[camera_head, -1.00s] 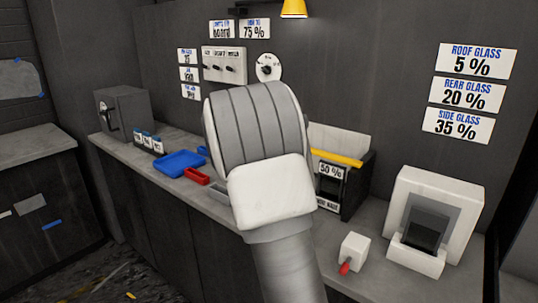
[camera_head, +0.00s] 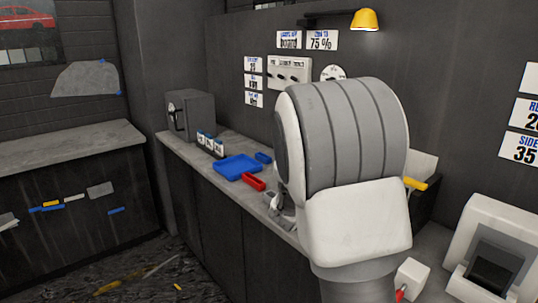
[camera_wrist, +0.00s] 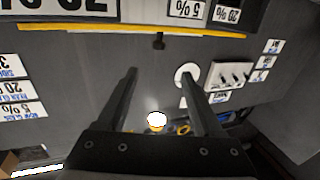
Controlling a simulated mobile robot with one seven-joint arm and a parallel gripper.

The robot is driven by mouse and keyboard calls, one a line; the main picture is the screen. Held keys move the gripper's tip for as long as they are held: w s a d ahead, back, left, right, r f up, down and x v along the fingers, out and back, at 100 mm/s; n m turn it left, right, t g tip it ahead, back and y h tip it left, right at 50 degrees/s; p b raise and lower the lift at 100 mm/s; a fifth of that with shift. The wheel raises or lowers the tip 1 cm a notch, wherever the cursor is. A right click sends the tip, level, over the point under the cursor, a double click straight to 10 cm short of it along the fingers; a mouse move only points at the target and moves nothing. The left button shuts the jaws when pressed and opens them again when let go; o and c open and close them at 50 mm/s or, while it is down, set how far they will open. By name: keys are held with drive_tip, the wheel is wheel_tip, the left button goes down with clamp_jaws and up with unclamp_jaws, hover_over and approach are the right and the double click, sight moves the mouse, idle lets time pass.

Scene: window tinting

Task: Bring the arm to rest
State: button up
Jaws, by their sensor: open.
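My arm (camera_head: 352,150) fills the middle right of the head view, bent, with its rounded grey and white link in front of the counter. My gripper (camera_wrist: 158,80) shows in the wrist view with its two dark fingers apart and nothing between them. The wrist view appears upside down, with the wall signs inverted. In the head view the gripper is mostly hidden behind the arm; a small grey part shows at the arm's left edge, but I cannot tell what it is.
The counter holds a grey safe (camera_head: 190,115), a blue tray (camera_head: 238,167), a red tray (camera_head: 253,182), a white block (camera_head: 412,277) and a white device (camera_head: 490,250). A wall panel (camera_head: 289,70) and a yellow lamp (camera_head: 366,20) are behind. Floor at lower left looks open, with scraps.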

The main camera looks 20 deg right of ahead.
drive_tip(key=shift+r, duration=0.1)
drive_tip(key=s+a+r+n+y+p, duration=0.3)
drive_tip(key=s+a+r+y, duration=0.1)
drive_tip(key=a+y, duration=0.4)
drive_tip(key=s+a+r+n+y+p, duration=0.2)
drive_tip(key=s+a+r+n+y, duration=0.25)
drive_tip(key=a, duration=0.65)
drive_tip(key=s+a+f+n+g+p, duration=0.1)
drive_tip(key=s+g+p, duration=0.1)
drive_tip(key=s, duration=0.9)
drive_tip(key=s+a+f+n+g+y+p, duration=0.1)
drive_tip(key=s+g, duration=0.3)
drive_tip(key=s, duration=0.7)
drive_tip(key=shift+s+a+f+p, duration=0.15)
drive_tip(key=shift+s+a+p, duration=0.2)
drive_tip(key=shift+a, duration=0.25)
drive_tip(key=shift+c, duration=0.3)
